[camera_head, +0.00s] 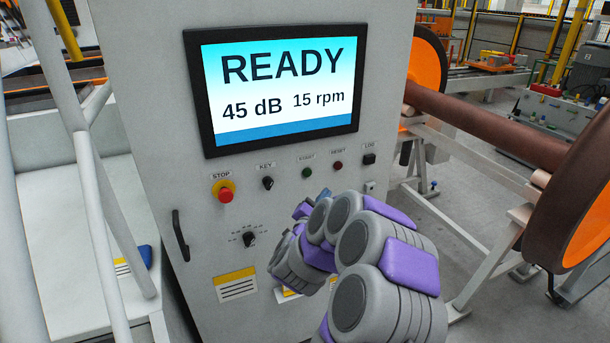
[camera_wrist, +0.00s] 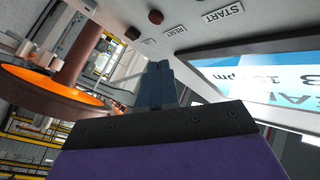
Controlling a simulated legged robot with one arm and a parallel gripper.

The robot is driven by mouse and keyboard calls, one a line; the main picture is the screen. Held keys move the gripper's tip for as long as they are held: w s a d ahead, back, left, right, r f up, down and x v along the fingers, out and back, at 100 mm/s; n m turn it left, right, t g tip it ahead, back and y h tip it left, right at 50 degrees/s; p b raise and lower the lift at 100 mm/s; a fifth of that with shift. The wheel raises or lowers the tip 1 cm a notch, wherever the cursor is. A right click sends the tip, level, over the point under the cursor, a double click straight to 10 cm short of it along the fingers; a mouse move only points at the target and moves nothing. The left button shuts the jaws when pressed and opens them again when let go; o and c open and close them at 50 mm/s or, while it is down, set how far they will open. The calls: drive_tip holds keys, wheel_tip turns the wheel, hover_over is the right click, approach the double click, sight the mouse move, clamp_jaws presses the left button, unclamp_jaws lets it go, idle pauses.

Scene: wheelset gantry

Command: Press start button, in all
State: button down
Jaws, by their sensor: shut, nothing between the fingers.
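The start button (camera_head: 306,172) is a small dark green button under its START label, below the screen on the grey control cabinet. In the wrist view the START label (camera_wrist: 222,14) shows at the top, with its button at the upper edge. My gripper (camera_head: 325,193) is just below the start and reset buttons in the head view, partly hidden by my arm. Its blue fingers (camera_wrist: 160,72) are shut and empty in the wrist view, apart from the buttons. The screen (camera_head: 281,90) reads READY, 45 dB, 15 rpm.
The red reset button (camera_head: 338,165) is right of start, and the black LOG switch (camera_head: 369,159) is farther right. The key switch (camera_head: 268,183) and red stop button (camera_head: 225,193) are left. A rotary knob (camera_head: 249,239) is lower. A wheelset (camera_head: 490,125) stands right of the cabinet.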

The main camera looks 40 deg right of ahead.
sight(307, 173)
drive_tip(key=shift+w, duration=0.15)
drive_tip(key=shift+w+d+p, duration=0.25)
drive_tip(key=shift+w+d, duration=0.05)
drive_tip(key=shift+w, duration=1.1)
drive_tip(key=shift+w+d+p, duration=0.25)
drive_tip(key=shift+w+d, duration=0.1)
drive_tip(key=shift+w, duration=1.05)
drive_tip(key=shift+w+d+p, duration=0.25)
drive_tip(key=shift+w+d, duration=0.05)
drive_tip(key=shift+w, duration=1.1)
drive_tip(key=shift+w, duration=0.1)
drive_tip(key=shift+w+d, duration=0.1)
drive_tip(key=shift+w, duration=0.15)
drive_tip(key=shift+w+p, duration=0.35)
drive_tip(key=shift+w, duration=0.05)
drive_tip(key=shift+s, duration=0.8)
drive_tip(key=shift+s, duration=0.15)
